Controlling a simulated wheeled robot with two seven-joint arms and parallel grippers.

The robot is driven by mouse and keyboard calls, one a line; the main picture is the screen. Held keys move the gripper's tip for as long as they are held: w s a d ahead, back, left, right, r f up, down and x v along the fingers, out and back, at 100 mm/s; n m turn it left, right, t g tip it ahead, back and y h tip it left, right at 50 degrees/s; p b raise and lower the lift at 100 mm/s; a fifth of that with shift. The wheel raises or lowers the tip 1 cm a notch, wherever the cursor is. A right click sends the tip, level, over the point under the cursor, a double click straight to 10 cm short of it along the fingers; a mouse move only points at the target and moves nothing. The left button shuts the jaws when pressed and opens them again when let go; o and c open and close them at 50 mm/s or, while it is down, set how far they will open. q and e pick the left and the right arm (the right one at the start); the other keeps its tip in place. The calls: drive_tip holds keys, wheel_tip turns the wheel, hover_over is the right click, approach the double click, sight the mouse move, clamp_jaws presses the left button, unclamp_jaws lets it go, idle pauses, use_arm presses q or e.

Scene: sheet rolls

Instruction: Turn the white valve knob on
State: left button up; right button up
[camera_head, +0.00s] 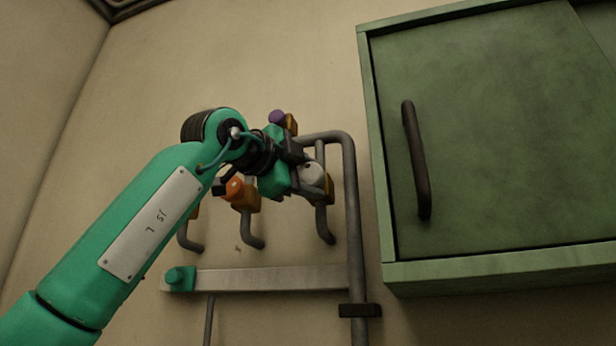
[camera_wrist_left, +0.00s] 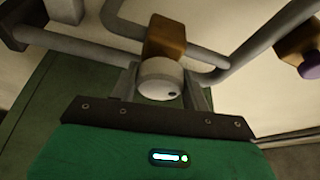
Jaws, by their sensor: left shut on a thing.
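The white valve knob (camera_head: 313,173) sits on a brass-coloured valve body on the wall pipes, in the middle of the head view. In the left wrist view the round white knob (camera_wrist_left: 160,78) shows between the two fingers, with a small dark mark on its face. The brass body (camera_wrist_left: 165,38) is behind it. My left gripper (camera_head: 306,170) is shut on the white knob, one finger on each side (camera_wrist_left: 160,92). It hides part of the knob in the head view. My right gripper is not in view.
An orange knob (camera_head: 235,188) on another valve is left of my gripper, and a purple knob (camera_head: 277,117) is above it. A grey pipe (camera_head: 352,220) runs down at the right. A green cabinet (camera_head: 500,140) with a dark handle (camera_head: 416,160) hangs further right.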

use_arm(q)
drive_tip(key=o, duration=1)
drive_tip(key=shift+w, duration=0.1)
drive_tip(key=shift+s+a, duration=0.1)
drive_tip(key=shift+s, duration=0.1)
drive_tip(key=b+v, duration=0.3)
drive_tip(key=v, duration=1)
drive_tip(key=shift+a, duration=0.2)
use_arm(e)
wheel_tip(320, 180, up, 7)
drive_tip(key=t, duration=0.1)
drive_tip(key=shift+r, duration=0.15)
use_arm(q)
drive_tip(key=shift+f, duration=0.1)
